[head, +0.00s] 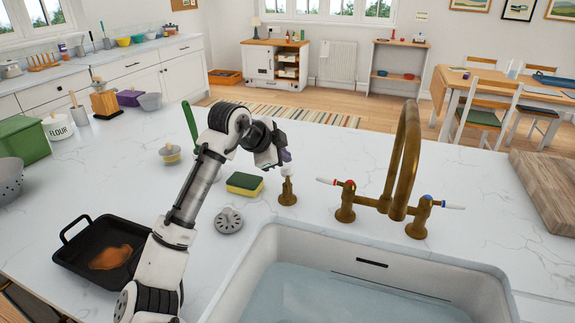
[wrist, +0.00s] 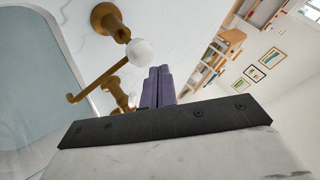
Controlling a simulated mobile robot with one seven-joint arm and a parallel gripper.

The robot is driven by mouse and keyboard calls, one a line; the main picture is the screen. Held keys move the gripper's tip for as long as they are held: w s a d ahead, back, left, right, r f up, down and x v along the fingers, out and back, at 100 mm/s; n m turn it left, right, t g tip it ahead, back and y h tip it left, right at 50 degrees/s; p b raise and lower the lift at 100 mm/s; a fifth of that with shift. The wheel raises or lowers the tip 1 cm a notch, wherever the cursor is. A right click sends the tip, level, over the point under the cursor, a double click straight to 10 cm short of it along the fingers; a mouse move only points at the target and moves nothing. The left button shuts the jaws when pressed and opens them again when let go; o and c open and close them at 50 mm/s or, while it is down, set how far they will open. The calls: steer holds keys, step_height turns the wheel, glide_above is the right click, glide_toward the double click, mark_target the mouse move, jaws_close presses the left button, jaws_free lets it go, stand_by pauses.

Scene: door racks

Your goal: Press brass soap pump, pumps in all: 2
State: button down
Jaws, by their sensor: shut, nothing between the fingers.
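The brass soap pump (head: 288,197) stands upright on the white counter behind the sink's left end, with a pale top. In the wrist view the pump (wrist: 115,29) shows a brass base and a round white knob. My gripper (head: 287,157) is shut and empty, its purple fingertips just above the pump's top in the head view. In the wrist view the shut fingertips (wrist: 159,72) lie close to the right of the white knob, with a small gap in the picture. I cannot tell the gap in depth.
A brass tap (head: 402,150) with two handles stands right of the pump, behind the water-filled sink (head: 255,262). A yellow-green sponge (head: 244,184) and a grey drain strainer (head: 229,220) lie left of the pump. A black pan (head: 75,258) lies farther left.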

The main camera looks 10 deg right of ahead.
mark_target(287, 168)
steer(key=shift+d+f, duration=0.1)
steer(key=shift+f, duration=1.65)
steer(key=shift+r, duration=0.1)
step_height(287, 168, up, 3)
steer(key=p, duration=0.2)
steer(key=shift+d+p, duration=0.15)
steer(key=shift+p, duration=0.15)
steer(key=shift+w+d+r+p, duration=0.3)
steer(key=shift+d+r+p, duration=0.2)
steer(key=shift+r+p, duration=0.3)
steer(key=shift+s+a+r, duration=0.1)
steer(key=shift+a+r, duration=0.15)
steer(key=shift+a, duration=0.15)
